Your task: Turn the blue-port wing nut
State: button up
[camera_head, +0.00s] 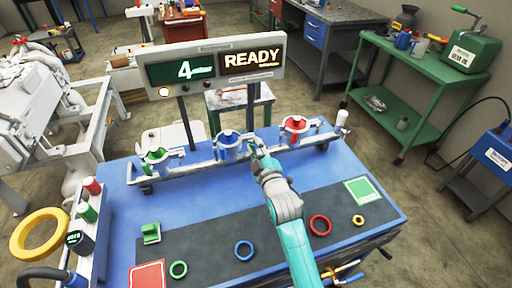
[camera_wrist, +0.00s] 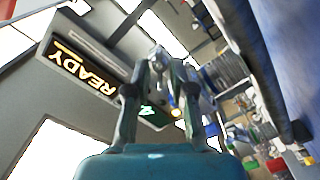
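The blue port (camera_head: 229,146) stands on the rail at the back of the blue table, between the green port (camera_head: 156,161) and the red port (camera_head: 295,127). My gripper (camera_head: 256,147) is close beside the blue port, on its right, in the head view. In the wrist view my gripper (camera_wrist: 162,72) has its two fingers standing apart, with background showing between them. A small grey metal part (camera_wrist: 159,57) shows near the fingertips; I cannot tell whether it is the wing nut or whether the fingers touch it. The wing nut is too small to make out in the head view.
A sign (camera_head: 217,66) behind the rail reads "4" and "READY"; it shows rotated in the wrist view (camera_wrist: 87,72). Green, blue and red rings lie on the dark mat (camera_head: 205,246).

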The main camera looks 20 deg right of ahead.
grip_shut()
jog(key=shift+m, duration=7.8)
